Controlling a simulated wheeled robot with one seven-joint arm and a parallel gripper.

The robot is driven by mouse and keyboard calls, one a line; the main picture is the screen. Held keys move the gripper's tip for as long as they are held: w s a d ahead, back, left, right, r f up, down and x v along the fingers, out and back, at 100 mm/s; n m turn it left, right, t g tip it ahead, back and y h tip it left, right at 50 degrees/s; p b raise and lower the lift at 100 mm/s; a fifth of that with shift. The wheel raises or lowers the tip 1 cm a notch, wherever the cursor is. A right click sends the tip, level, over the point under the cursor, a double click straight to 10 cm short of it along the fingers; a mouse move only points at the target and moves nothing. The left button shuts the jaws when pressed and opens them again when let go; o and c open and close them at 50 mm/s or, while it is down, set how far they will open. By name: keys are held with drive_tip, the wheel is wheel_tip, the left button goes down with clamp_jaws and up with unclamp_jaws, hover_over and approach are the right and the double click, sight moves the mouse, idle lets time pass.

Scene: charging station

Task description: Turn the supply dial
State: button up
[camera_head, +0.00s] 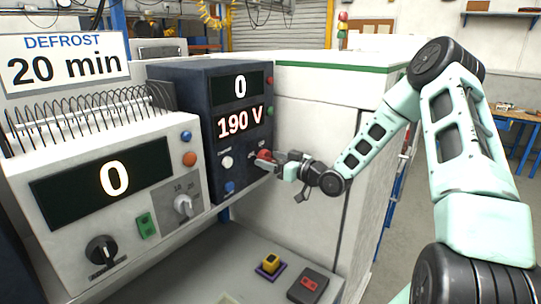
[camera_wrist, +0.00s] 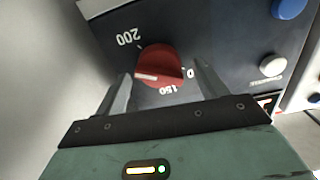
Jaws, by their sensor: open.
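The supply is a dark blue box (camera_head: 199,103) with two displays; the upper reads 0 and the lower reads 190 V. A pale pointer line shows on the dial's face. The red dial also shows in the head view (camera_head: 264,156), partly covered by my gripper. My gripper (camera_wrist: 165,88) is open, with one finger on each side of the dial. I cannot tell whether the fingers touch it.
A white unit (camera_head: 75,224) with a display reading 0, a black knob (camera_head: 101,250) and a grey knob (camera_head: 184,206) stands to the left. A yellow button (camera_head: 270,263) and a dark box with a red button (camera_head: 308,285) lie on the bench below.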

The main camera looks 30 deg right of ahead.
drive_tip(key=shift+w+a, duration=0.15)
drive_tip(key=shift+w, duration=0.25)
drive_tip(key=c, duration=1)
drive_tip(key=shift+o, duration=0.2)
drive_tip(key=shift+m, duration=2.9)
